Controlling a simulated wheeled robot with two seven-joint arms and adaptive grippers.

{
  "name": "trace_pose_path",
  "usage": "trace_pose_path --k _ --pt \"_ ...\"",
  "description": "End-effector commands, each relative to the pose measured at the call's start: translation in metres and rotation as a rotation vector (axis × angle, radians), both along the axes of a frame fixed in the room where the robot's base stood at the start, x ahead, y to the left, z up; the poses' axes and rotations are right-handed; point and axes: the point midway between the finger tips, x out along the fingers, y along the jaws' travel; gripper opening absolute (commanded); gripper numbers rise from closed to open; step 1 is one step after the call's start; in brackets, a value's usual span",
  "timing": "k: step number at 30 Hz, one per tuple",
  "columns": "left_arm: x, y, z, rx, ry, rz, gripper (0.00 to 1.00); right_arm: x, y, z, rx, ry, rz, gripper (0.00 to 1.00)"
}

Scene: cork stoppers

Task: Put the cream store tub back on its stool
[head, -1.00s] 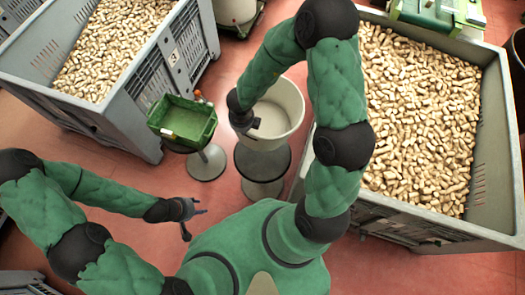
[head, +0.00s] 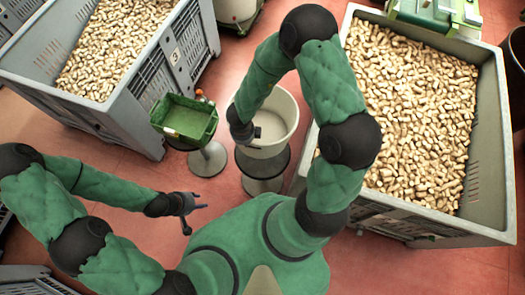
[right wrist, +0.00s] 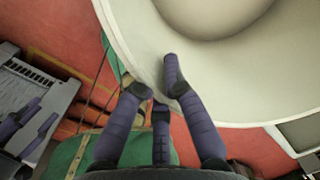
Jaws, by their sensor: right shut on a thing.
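The cream tub (head: 290,112) is upright, open-topped and over the round dark stool (head: 262,184) in the middle of the head view. Whether its base touches the stool top or hangs just above it, I cannot tell. My right gripper (head: 250,134) is at the tub's near left side, shut on its rim. In the right wrist view the fingers (right wrist: 158,95) straddle the edge of the tub's pale wall (right wrist: 235,108). My left gripper (head: 198,208) is open and empty over bare floor, left of my body, apart from the tub.
A green tray (head: 200,136) on a round-based stand is close left of the stool. A grey crate of corks (head: 135,110) stands at upper left. Another large crate (head: 480,190) fills the right side. Red floor is free in front of the stool and left gripper.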

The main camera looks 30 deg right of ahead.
Motion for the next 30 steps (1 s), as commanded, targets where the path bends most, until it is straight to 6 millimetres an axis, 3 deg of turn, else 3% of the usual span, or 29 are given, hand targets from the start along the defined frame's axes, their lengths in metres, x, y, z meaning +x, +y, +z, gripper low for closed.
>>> trace_pose_path --k 15,25,30 --pt "0.000 0.000 -0.074 0.000 0.000 0.000 0.40 -0.002 0.001 -0.078 -0.014 0.022 0.010 0.00" --pt "0.000 0.000 -0.096 0.000 -0.001 0.000 0.40 -0.002 0.001 -0.103 -0.018 0.028 0.010 0.00" --pt "0.000 0.000 -0.112 0.000 -0.001 0.000 0.40 -0.003 0.001 -0.131 -0.018 0.030 0.009 0.00"
